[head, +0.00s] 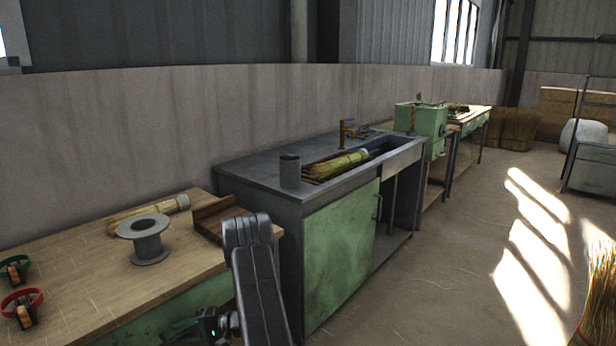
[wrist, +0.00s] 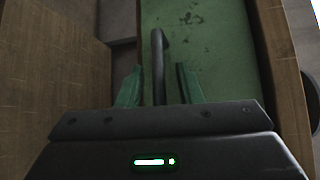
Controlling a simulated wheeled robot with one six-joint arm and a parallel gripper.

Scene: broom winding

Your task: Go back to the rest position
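A dark bar-shaped handle (wrist: 158,60) on a green panel (wrist: 205,35) shows in the gap between the fingers. I cannot tell how far the handle is from the fingertips.
The wooden workbench (head: 100,265) bears a grey spool (head: 148,240), a straw bundle (head: 150,213), a wooden tray (head: 213,220) and red and green ringed tools. A metal bench with a green door (head: 340,255) stands beyond.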

